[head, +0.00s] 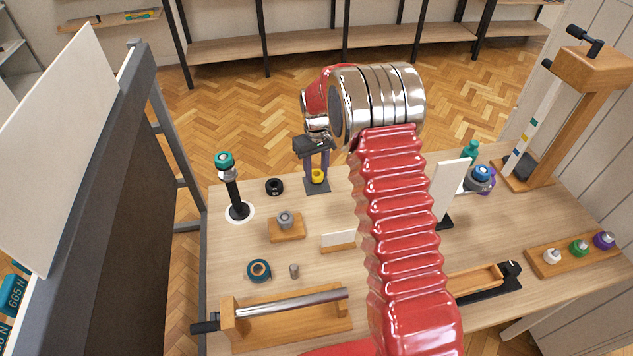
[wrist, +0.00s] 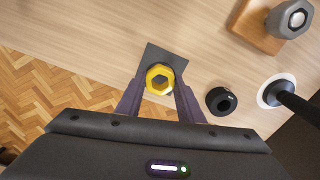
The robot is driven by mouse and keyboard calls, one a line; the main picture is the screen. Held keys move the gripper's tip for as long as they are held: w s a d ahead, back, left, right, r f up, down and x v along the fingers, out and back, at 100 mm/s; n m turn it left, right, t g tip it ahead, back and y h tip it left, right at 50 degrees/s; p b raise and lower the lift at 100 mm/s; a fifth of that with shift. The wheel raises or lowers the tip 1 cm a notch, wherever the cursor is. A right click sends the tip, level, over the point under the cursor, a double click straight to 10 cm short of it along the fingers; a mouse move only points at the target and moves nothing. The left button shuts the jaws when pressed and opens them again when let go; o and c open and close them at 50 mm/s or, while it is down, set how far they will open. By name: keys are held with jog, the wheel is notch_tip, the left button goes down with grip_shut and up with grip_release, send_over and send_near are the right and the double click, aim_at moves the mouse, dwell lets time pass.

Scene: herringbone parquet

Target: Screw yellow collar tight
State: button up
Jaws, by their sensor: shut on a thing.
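The yellow collar (head: 317,176) sits over a dark square base plate (head: 317,187) near the far edge of the table. In the wrist view the fingertips (wrist: 160,84) are closed against the collar's sides. The thread under the collar is hidden, so how far it is seated cannot be told.
A black ring (head: 274,187) lies just left of the plate. A black post with a teal top (head: 231,185) stands further left on a white disc. A wooden block with a grey nut (head: 286,225) and a white card (head: 338,241) stand nearer. Bare table lies between them.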

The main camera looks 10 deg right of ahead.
jog(key=shift+r, duration=1.3)
jog(key=o, duration=0.5)
jog(key=c, duration=0.7)
